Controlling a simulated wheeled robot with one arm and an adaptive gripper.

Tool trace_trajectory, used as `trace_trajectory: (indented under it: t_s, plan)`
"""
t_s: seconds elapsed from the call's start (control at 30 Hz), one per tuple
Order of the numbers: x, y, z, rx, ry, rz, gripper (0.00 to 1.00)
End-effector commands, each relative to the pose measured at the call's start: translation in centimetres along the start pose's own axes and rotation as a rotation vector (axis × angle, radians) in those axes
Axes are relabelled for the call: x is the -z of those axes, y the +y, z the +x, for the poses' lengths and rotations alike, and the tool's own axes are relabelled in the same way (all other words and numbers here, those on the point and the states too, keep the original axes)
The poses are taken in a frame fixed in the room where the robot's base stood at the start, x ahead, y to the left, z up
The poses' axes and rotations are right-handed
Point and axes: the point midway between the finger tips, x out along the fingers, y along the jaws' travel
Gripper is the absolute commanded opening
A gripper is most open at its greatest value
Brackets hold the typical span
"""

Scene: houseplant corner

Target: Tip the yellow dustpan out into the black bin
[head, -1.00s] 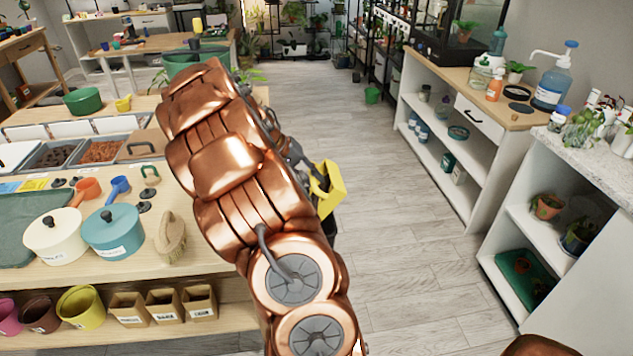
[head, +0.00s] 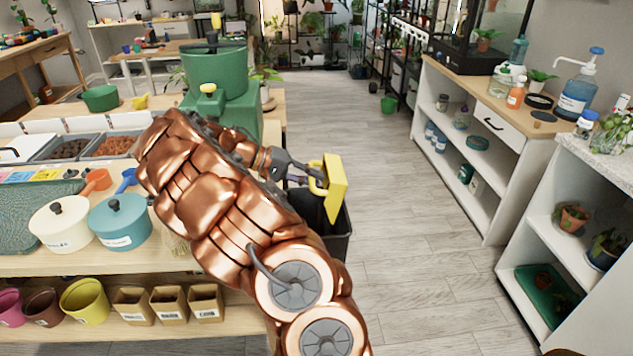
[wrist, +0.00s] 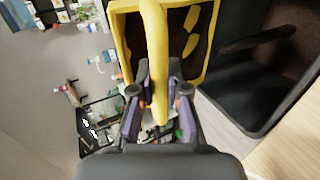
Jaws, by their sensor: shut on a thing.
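My gripper (wrist: 158,110) is shut on the handle of the yellow dustpan (head: 337,187). In the wrist view the yellow handle (wrist: 155,50) runs between the fingers, with the pan (wrist: 207,50) beyond it; yellow bits and dark matter show inside its rim. In the head view the dustpan is held tilted steeply above the black bin (head: 338,247), near its right side. The bin stands on the floor at the bench's end, partly hidden by my arm; in the wrist view its wall (wrist: 225,90) is at the right, beside the pan. I cannot tell whether anything is falling out.
The left bench holds a cream pot (head: 62,224), a teal pot (head: 120,222) and trays. A green container (head: 222,90) stands behind my arm. White shelving (head: 465,140) lines the right. The floor (head: 400,250) between is clear.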

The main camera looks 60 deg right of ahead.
Motion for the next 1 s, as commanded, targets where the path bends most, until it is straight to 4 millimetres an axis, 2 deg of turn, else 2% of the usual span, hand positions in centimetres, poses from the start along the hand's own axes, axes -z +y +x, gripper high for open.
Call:
trace_trajectory:
  t_s: [0.5, 1.0]
  plan:
    - [0.0, -2.1, -1.5, -0.255, -0.002, -0.002, 0.00]
    - [-0.1, -2.3, -2.0, -0.312, -0.001, 0.001, 0.00]
